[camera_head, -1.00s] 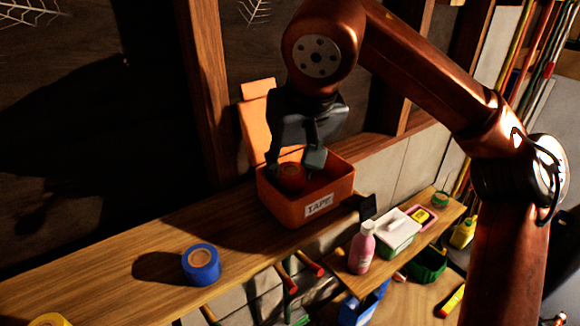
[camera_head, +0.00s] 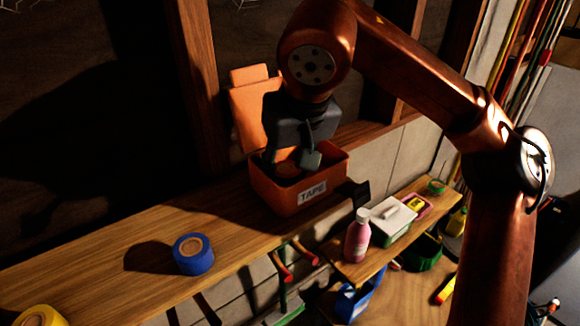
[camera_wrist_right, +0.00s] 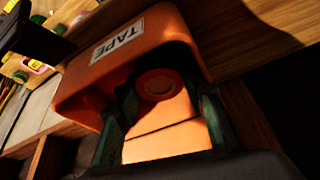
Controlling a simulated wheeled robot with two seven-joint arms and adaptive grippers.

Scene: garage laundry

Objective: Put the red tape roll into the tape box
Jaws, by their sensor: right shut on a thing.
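The orange tape box (camera_head: 275,197), labelled TAPE, stands on the wooden shelf with its lid (camera_head: 247,112) raised at the back. My right gripper (camera_head: 291,168) reaches down into the box from above, its fingertips below the rim. It is shut on the red tape roll (camera_wrist_right: 158,84), which shows between the two fingers in the right wrist view. In the head view the roll is mostly hidden by the gripper and dark shadow. I cannot tell whether it touches the box floor. My left gripper is not in view.
A blue tape roll (camera_head: 193,262) and a yellow roll (camera_head: 40,316) lie on the shelf (camera_head: 110,272) to the left. A pink bottle (camera_head: 358,238) and a white-lidded container (camera_head: 390,222) stand on a lower surface at right. The shelf between blue roll and box is clear.

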